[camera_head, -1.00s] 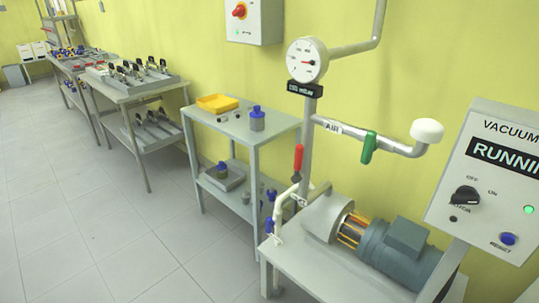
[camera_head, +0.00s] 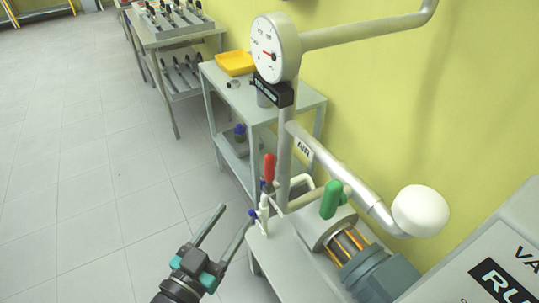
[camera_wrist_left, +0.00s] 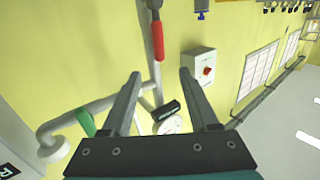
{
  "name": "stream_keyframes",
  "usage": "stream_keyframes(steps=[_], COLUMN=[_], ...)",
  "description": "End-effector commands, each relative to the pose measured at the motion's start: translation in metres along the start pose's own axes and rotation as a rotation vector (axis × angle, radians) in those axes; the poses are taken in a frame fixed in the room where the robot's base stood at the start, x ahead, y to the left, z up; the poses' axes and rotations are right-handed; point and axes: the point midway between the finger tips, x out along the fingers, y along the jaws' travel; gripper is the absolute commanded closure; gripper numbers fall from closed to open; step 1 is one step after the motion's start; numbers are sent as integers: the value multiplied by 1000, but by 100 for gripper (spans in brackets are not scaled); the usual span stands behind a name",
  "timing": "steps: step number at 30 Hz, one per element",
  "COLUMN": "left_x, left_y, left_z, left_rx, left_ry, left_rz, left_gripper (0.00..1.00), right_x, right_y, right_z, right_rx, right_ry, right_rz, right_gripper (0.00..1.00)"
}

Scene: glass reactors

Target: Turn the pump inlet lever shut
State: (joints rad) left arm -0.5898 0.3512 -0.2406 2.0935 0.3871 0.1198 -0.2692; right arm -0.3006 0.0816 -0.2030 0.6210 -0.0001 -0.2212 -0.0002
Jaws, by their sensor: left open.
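A red lever (camera_head: 269,168) stands upright on the pipework at the pump's near end; in the left wrist view it hangs near the top (camera_wrist_left: 156,42). My right gripper is not in view.
A round gauge (camera_head: 275,48) and the pipe with a white cap (camera_head: 419,210) rise above the pump. The control box (camera_head: 500,265) is at lower right. A grey cart (camera_head: 300,103) with a yellow tray (camera_head: 236,63) stands behind. The floor at left is clear.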

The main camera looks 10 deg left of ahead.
Motion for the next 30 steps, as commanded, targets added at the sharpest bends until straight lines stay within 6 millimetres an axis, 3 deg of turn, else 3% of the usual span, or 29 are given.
stream_keyframes(steps=[3, 8, 30], left_x=[2, 18, 134], left_y=[2, 1, 2], left_z=[-11, -12, -13], left_rx=[-3, -3, -3], left_ry=[23, 27, 24], left_rz=[3, 1, 2], left_gripper=[39, 39, 39], right_x=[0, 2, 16], right_y=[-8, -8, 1], right_z=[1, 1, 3], right_rx=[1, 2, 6], right_ry=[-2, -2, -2], right_rz=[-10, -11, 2], right_gripper=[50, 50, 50])
